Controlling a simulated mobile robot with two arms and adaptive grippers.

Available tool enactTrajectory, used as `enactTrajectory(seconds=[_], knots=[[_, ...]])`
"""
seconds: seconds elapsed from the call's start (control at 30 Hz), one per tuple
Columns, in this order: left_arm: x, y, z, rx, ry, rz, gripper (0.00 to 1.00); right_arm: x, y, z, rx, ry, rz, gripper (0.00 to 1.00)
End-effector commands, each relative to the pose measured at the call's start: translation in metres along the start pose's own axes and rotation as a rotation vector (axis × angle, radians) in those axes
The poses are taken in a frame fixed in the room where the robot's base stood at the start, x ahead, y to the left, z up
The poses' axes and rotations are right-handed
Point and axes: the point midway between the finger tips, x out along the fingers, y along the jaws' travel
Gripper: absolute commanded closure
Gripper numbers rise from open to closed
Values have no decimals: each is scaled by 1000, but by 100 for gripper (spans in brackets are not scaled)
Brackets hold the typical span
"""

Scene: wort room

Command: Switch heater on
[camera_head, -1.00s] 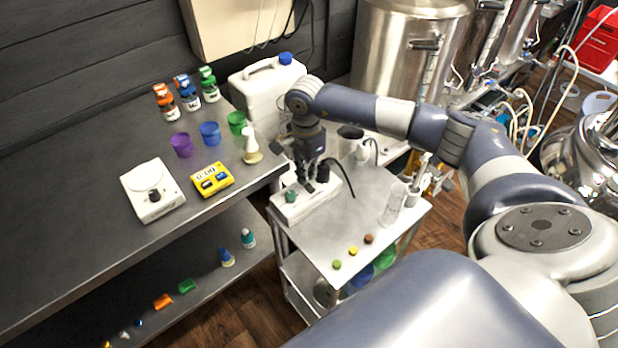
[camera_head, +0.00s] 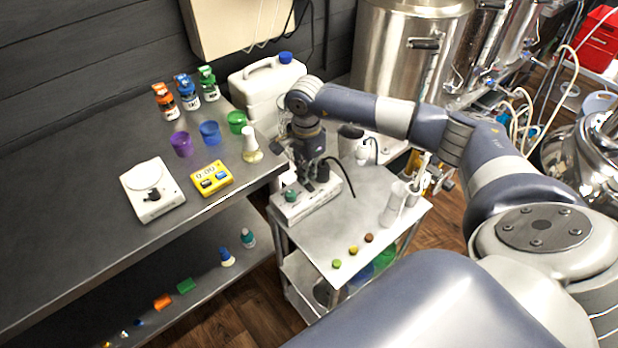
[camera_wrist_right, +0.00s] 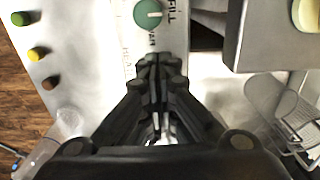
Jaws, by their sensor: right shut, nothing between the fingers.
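A white control box (camera_head: 290,213) with a green round knob (camera_head: 291,194) stands on the small metal cart. In the right wrist view the box's white panel (camera_wrist_right: 118,15) shows the green knob (camera_wrist_right: 149,14) with a white pointer mark and partly readable lettering, including "FILL". My right gripper (camera_head: 308,188) is low over the box, just behind the knob. In the wrist view its fingers (camera_wrist_right: 160,66) are together and empty, apart from the knob. The fingers hide the panel beneath them, so any switch there is hidden. Whether the fingertips touch the panel I cannot tell. My left gripper is out of view.
The metal cart (camera_head: 345,225) also carries small green, yellow and brown caps (camera_head: 353,250) near its front. The workbench (camera_head: 95,190) at left holds a scale (camera_head: 152,205), a yellow timer (camera_head: 211,179), cups and bottles. A white canister (camera_head: 265,85) stands behind.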

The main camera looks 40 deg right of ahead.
Motion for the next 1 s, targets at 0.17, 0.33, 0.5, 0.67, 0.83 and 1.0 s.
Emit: enactTrajectory(seconds=[0.17,0.33,0.5,0.67,0.83,1.0], knots=[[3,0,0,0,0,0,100,4,0,0,0,0,0,100],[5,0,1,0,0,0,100,6,0,0,0,0,0,100],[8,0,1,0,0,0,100,9,0,0,0,0,0,100],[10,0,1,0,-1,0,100,11,0,0,0,0,0,100],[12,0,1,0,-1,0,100,14,0,0,0,0,0,100],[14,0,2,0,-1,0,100,16,0,0,0,0,0,100]])
